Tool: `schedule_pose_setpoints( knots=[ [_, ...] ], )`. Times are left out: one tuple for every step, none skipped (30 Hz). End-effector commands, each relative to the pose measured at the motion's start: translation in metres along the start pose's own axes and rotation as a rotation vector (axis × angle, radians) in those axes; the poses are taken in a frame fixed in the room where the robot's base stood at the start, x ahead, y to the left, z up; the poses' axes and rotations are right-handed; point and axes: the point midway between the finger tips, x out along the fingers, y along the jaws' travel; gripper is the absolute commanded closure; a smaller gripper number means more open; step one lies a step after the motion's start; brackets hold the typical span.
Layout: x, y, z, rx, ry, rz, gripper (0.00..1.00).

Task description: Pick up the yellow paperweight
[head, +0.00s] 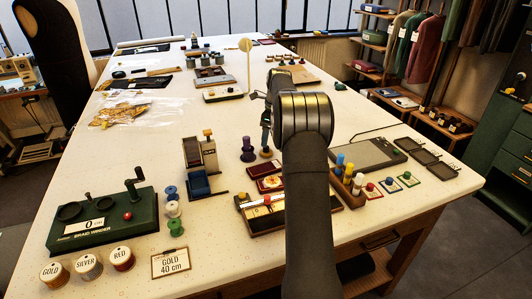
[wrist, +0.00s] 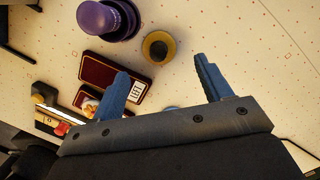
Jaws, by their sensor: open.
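A small round yellow piece (wrist: 147,47) with a dark top, which looks like the paperweight, stands on the table in the wrist view, just beyond my fingertips. In the head view a small tan-yellow base (head: 266,153) shows below my gripper (head: 265,125), largely covered by it. My gripper also shows in the wrist view (wrist: 161,70), with its two blue fingers wide apart and nothing between the tips. The yellow piece lines up with the gap between the fingers. I cannot tell the exact height of the fingertips above the table.
A purple knobbed piece (head: 248,152) stands close to the left of the yellow piece; it shows in the wrist view (wrist: 104,20). A dark red case (wrist: 100,70) lies close by, partly behind my left finger. Bare table lies to the right in the wrist view.

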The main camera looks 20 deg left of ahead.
Motion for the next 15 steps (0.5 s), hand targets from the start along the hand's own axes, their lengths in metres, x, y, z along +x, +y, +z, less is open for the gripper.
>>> schedule_pose_setpoints(
  knots=[
    [0.005,0.000,0.000,0.000,0.001,0.001,0.29],
    [0.007,0.000,0.000,0.000,0.000,0.001,0.29],
    [0.009,0.000,0.000,0.000,0.000,0.000,0.29],
    [0.010,0.000,0.000,0.000,0.000,-0.001,0.29],
    [0.011,0.000,0.000,0.000,0.000,-0.001,0.29],
    [0.013,0.000,0.000,-0.001,0.000,0.000,0.29],
    [0.015,0.000,0.000,-0.001,0.000,0.000,0.29],
    [0.017,0.001,0.001,-0.001,0.000,0.001,0.29],
    [0.021,0.001,0.001,-0.001,0.001,0.002,0.29],
    [0.025,0.002,0.001,-0.001,0.001,0.002,0.29],
    [0.029,0.002,0.002,-0.001,0.001,0.002,0.29],
    [0.036,0.002,0.003,-0.001,0.001,0.002,0.29],
    [0.041,0.003,0.003,-0.001,0.001,0.002,0.29],
    [0.046,0.003,0.004,-0.001,0.001,0.002,0.29],
    [0.052,0.003,0.003,0.000,0.001,0.002,0.29]
  ],
)
